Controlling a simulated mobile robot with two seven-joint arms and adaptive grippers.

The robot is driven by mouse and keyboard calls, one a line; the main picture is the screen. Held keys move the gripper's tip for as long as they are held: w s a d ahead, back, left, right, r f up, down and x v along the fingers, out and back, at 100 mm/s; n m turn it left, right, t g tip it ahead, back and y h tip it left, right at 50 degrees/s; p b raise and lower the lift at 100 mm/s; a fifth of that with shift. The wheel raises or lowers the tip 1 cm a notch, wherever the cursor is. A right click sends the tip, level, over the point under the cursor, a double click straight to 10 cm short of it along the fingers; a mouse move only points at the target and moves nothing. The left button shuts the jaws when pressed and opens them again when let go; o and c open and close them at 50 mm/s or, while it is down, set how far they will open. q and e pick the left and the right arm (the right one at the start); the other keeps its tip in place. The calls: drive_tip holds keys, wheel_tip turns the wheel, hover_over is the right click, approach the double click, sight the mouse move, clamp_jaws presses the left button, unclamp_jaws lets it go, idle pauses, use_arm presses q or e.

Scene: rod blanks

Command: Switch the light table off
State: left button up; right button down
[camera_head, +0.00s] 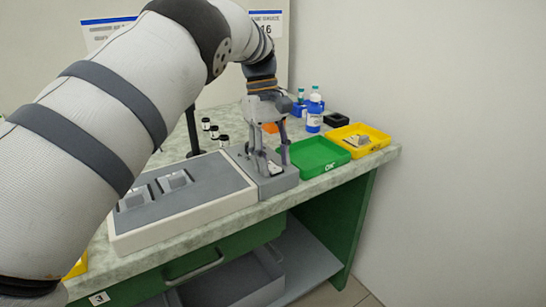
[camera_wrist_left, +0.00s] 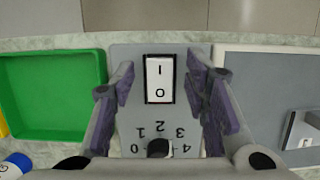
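The light table (camera_head: 220,189) is a low white-framed box with a dull grey top; I see no clear glow from it. At its right end stands a grey control box (camera_head: 284,184). In the left wrist view the control box (camera_wrist_left: 130,142) carries a white rocker switch (camera_wrist_left: 159,79) marked I and O, and a black knob (camera_wrist_left: 158,147) by numbers 0 to 4. I cannot tell which side of the rocker is pressed. My left gripper (camera_head: 267,170) points down over the box. Its fingers (camera_wrist_left: 160,88) are apart, either side of the switch, with nothing between them. My right gripper is not in view.
A green tray (camera_head: 319,157) stands right of the control box, with a yellow tray (camera_head: 371,136) beyond it. Blue-labelled bottles (camera_head: 314,115) and small dark-capped jars (camera_head: 214,132) stand behind. Two small clear-topped pieces lie on the light table. A wall bounds the right.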

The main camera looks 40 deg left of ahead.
use_arm(q)
drive_tip(key=shift+r, duration=0.15)
drive_tip(key=v, duration=0.7)
drive_tip(key=shift+r, duration=0.1)
